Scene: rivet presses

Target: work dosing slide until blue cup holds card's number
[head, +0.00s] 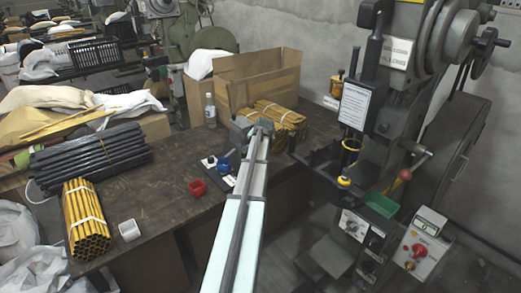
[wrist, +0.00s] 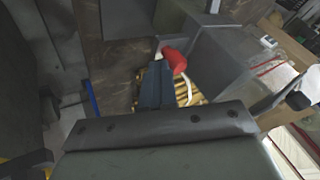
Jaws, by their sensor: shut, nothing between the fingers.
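A small blue object (head: 225,164), which looks like the blue cup, stands on the table at a dark board, partly behind my arm; its contents cannot be seen. A white piece with a dark opening (head: 209,161) sits beside it. I cannot pick out the dosing slide or the card's number with certainty.
Bundled yellow tubes (head: 88,215) and black tubes (head: 90,158) lie on the table's left. A cardboard box (head: 257,80), more yellow tubes (head: 277,116) and a bottle (head: 210,110) are at the back. The press (head: 430,80) with a notice stands on the right.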

